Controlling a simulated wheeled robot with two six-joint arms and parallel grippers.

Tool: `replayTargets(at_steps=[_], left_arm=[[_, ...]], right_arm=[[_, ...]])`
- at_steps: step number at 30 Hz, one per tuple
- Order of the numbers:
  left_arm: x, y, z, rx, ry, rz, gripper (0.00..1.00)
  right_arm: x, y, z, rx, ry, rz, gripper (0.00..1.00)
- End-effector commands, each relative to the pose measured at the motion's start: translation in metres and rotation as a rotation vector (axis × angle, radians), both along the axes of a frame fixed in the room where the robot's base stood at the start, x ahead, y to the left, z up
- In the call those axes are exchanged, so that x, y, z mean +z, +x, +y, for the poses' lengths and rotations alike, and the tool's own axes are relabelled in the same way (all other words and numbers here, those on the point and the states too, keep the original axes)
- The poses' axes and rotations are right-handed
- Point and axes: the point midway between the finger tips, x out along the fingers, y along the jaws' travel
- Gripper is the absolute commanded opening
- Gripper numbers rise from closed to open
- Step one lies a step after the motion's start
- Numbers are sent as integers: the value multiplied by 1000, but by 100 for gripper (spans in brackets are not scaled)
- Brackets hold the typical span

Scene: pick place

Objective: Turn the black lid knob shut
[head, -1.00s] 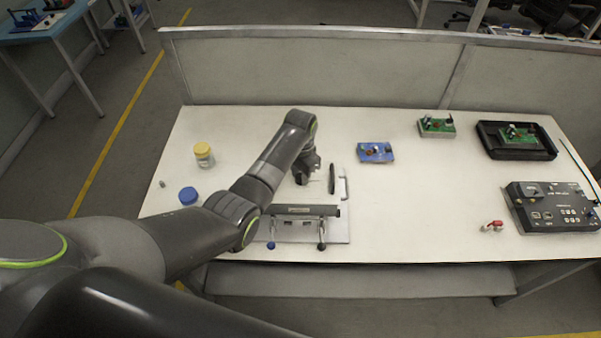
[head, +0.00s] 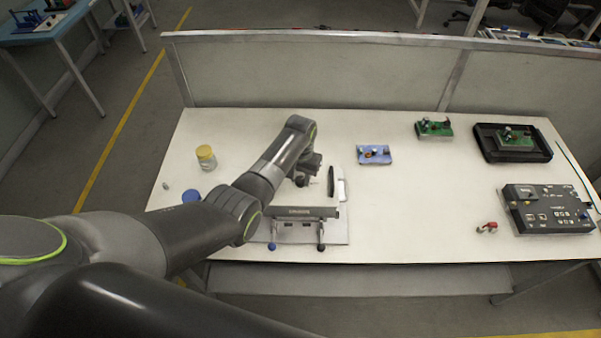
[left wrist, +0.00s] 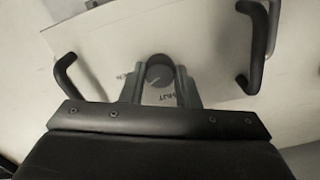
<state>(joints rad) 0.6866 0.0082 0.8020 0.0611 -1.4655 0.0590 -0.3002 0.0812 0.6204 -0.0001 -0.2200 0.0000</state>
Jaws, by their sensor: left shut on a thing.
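My left gripper (head: 310,172) is over the panel of a pale device (head: 338,232) at the table's front middle. The left wrist view shows the gripper (left wrist: 159,88) from above, its two fingers closed on the round black knob (left wrist: 160,67). Dark lettering, upside down and partly covered, shows on the white panel beside the knob, near a thin printed line. In the head view the gripper hides most of the knob. My right gripper is not in view.
Black handles (left wrist: 257,45) stand on both sides of the gripper. A yellow-lidded jar (head: 206,158) and a blue cap (head: 191,196) are at the left. A blue board (head: 374,154) lies behind, right of the device.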

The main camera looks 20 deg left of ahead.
Motion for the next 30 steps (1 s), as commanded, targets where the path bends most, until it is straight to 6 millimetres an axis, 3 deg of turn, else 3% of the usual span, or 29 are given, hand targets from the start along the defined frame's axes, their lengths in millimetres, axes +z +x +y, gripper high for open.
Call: replayTargets(at_steps=[12, 30], left_arm=[[3, 1, 0, 395, 0, -1, 6], [2, 1, 0, 931, 0, -1, 6]], right_arm=[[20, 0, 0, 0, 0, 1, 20], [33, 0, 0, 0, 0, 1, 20]])
